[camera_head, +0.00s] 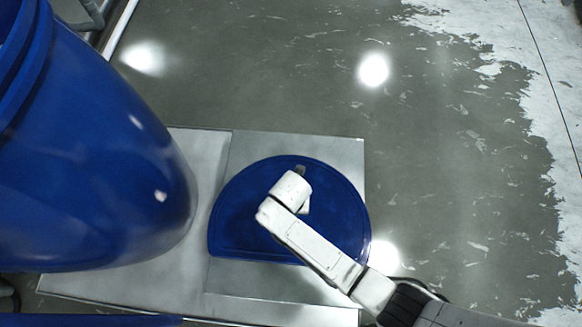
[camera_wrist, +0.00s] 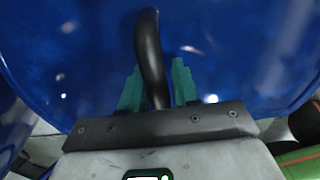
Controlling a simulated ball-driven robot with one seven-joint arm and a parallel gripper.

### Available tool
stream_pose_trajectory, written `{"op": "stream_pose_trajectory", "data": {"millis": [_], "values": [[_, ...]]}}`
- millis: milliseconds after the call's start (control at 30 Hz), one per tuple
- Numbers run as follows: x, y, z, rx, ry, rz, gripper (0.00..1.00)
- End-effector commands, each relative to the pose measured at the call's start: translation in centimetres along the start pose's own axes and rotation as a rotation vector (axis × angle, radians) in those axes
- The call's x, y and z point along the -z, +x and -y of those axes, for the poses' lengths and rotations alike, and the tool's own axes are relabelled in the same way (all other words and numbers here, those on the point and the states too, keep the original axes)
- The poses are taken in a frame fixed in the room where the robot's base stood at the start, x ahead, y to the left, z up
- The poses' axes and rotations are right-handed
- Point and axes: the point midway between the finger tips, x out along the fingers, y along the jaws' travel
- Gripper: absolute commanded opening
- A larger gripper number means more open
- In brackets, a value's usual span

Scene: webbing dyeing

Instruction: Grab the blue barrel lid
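The blue barrel lid (camera_head: 235,215) lies on a grey metal platform beside the large blue barrel. My gripper (camera_head: 302,188) is over the lid's upper middle in the head view, and my white wrist and arm cover part of it. In the wrist view, the lid's glossy blue surface (camera_wrist: 235,50) fills most of the picture. Its black curved handle (camera_wrist: 149,55) runs down between the two teal fingers of my gripper (camera_wrist: 158,88). The fingers stand apart, one on each side of the handle. A narrow gap shows on the right side; contact on the left is unclear.
The large blue barrel (camera_head: 90,150) stands close on the left of the lid. The metal platform (camera_head: 300,147) extends under both. The grey floor (camera_head: 450,130) to the right and behind is clear. A green object (camera_wrist: 300,163) shows at the wrist view's lower right.

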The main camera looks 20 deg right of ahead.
Motion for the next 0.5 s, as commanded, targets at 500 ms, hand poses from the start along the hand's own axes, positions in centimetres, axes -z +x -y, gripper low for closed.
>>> {"op": "stream_pose_trajectory", "data": {"millis": [500], "values": [[0.02, 0.01, 0.02, 0.000, 0.000, 0.000, 0.00]]}}
